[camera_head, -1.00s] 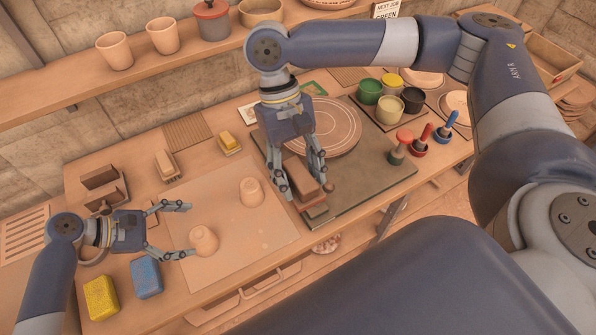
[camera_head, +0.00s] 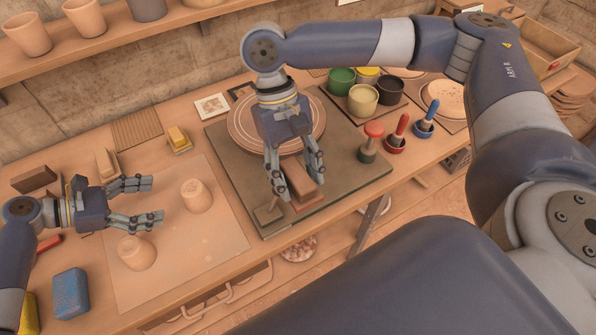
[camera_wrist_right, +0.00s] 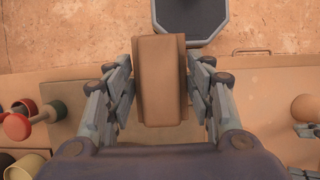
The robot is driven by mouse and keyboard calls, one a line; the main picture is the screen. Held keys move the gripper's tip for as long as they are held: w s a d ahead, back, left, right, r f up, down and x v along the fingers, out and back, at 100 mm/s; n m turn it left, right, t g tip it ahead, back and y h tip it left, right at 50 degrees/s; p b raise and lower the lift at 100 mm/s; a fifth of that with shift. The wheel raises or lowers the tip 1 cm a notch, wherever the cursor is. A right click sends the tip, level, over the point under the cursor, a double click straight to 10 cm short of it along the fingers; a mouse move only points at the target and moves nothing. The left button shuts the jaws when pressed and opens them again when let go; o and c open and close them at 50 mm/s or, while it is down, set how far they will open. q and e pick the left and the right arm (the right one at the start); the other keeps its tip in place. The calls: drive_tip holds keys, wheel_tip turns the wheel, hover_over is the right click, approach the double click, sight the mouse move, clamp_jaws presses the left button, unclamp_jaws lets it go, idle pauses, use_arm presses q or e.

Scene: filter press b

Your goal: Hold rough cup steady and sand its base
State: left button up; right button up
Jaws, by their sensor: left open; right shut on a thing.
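Two clay cups stand upside down on the pale work board (camera_head: 205,255): a farther cup (camera_head: 196,195) and a nearer cup (camera_head: 136,252). I cannot tell which is the rough one. My left gripper (camera_head: 158,201) is open and empty, its fingers pointing at the farther cup from the left, apart from it. My right gripper (camera_head: 298,187) is shut on a brown sanding block (camera_head: 306,196), over the dark mat. The block (camera_wrist_right: 160,80) also shows between the fingers in the right wrist view.
Another block (camera_head: 268,213) lies on the dark mat (camera_head: 345,185), near a round wheel plate (camera_head: 250,125). A blue sponge (camera_head: 70,292) lies at the front left. Several glaze pots, including a green pot (camera_head: 341,80), and a red-topped tool (camera_head: 372,140) stand to the right.

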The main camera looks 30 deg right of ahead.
sight(191, 196)
use_arm(q)
drive_tip(key=shift+d+f, duration=0.35)
drive_tip(key=shift+d, duration=0.3)
use_arm(e)
drive_tip(key=shift+d+f, duration=0.25)
drive_tip(key=shift+f, duration=0.1)
use_arm(q)
drive_tip(key=b+x, duration=0.3)
drive_tip(key=x, duration=0.1)
drive_tip(key=shift+d+f, duration=0.15)
drive_tip(key=shift+f, duration=0.15)
use_arm(e)
drive_tip(key=shift+a+f, duration=0.2)
drive_tip(key=shift+f, duration=1.05)
use_arm(q)
drive_tip(key=x, duration=0.3)
drive_tip(key=shift+d+r, duration=0.15)
drive_tip(key=shift+r, duration=0.05)
use_arm(e)
drive_tip(key=shift+d+r, duration=0.1)
use_arm(q)
drive_tip(key=shift+d+f, duration=0.3)
drive_tip(key=shift+d, duration=0.2)
drive_tip(key=c, duration=0.8)
